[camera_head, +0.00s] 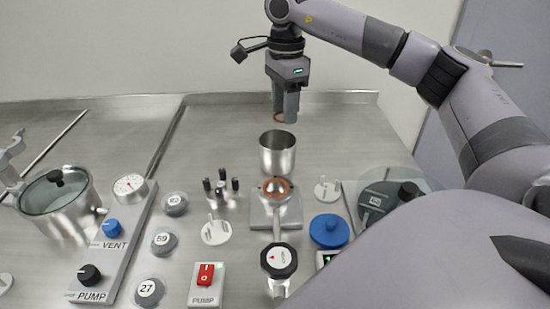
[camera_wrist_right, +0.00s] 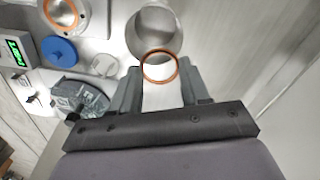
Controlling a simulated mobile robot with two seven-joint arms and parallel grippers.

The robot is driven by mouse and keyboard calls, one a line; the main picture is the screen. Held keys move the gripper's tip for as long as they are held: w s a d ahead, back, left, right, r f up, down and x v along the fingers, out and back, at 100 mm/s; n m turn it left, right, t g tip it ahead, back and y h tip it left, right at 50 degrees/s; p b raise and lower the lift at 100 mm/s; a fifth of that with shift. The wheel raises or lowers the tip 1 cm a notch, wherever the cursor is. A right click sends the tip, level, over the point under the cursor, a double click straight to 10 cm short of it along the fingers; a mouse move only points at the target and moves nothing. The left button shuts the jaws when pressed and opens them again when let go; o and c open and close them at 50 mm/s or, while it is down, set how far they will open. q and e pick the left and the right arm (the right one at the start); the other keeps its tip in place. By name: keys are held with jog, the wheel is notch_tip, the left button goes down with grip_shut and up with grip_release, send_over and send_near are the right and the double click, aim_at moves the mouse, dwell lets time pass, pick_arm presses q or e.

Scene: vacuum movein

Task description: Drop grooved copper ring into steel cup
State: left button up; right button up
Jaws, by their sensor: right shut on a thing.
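My right gripper (camera_head: 285,118) is shut on the copper ring (camera_head: 277,116), which hangs at its fingertips above and slightly behind the steel cup. The ring (camera_wrist_right: 143,68) also shows between the fingers (camera_wrist_right: 160,95) in the right wrist view; its grooves are too small to make out. The steel cup (camera_head: 277,158) stands upright and open on the bench. In the right wrist view the cup (camera_wrist_right: 150,28) lies just beyond the ring, their outlines partly overlapping.
In front of the cup is a metal fitting with a copper-coloured ring (camera_head: 277,186) on a plate. A blue knob-topped disc (camera_head: 329,231), black-capped posts and a lidded pot (camera_head: 58,205) stand around. The bench (camera_head: 215,130) behind and left of the cup is clear.

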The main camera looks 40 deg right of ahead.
aim_at(277, 153)
notch_tip(277, 153, down, 4)
jog(key=b, duration=0.3)
jog(key=o, duration=1.1)
jog(key=shift+r, duration=0.15)
